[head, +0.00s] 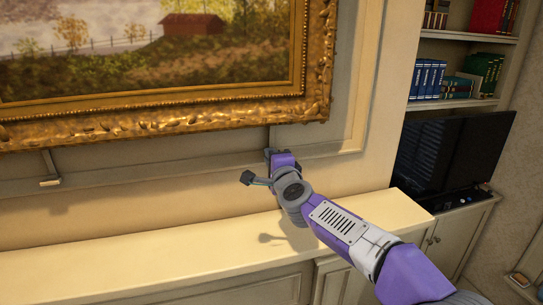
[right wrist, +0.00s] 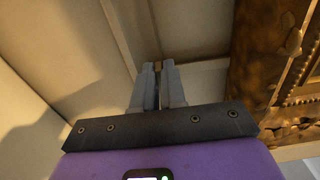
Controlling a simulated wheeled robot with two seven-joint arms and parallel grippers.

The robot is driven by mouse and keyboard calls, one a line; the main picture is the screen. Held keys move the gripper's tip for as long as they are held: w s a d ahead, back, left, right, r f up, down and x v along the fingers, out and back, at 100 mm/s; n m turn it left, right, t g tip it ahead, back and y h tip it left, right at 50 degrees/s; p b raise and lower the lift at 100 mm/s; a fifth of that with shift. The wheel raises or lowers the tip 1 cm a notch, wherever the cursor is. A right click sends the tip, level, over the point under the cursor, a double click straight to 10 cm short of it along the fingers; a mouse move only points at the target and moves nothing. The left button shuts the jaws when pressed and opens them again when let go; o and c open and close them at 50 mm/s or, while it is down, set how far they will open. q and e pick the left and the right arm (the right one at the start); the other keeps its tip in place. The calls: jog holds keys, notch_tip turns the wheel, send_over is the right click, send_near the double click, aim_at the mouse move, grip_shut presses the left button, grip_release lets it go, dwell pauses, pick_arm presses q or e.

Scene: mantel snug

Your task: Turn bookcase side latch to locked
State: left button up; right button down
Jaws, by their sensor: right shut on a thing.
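My right gripper (head: 270,153) is at the wall just under the lower right part of the gilt picture frame (head: 160,118). In the right wrist view its two grey fingers (right wrist: 158,82) are close together on a thin dark thing between them. By its place under the frame on the bookcase side, this is the bookcase side latch; the fingers hide most of it, and I cannot tell its setting. A second latch (head: 49,182) hangs from the frame's underside at the left, with a short pale grip at its lower end. My left gripper is not in view.
A cream mantel shelf (head: 130,250) runs below the picture, and its top is clear. The wall panel moulding (head: 345,140) lies close to my right gripper.

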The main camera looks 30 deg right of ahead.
dwell(0.6)
jog(key=c, duration=1.2)
grip_release()
jog(key=v, duration=0.7)
jog(key=shift+s, duration=0.35)
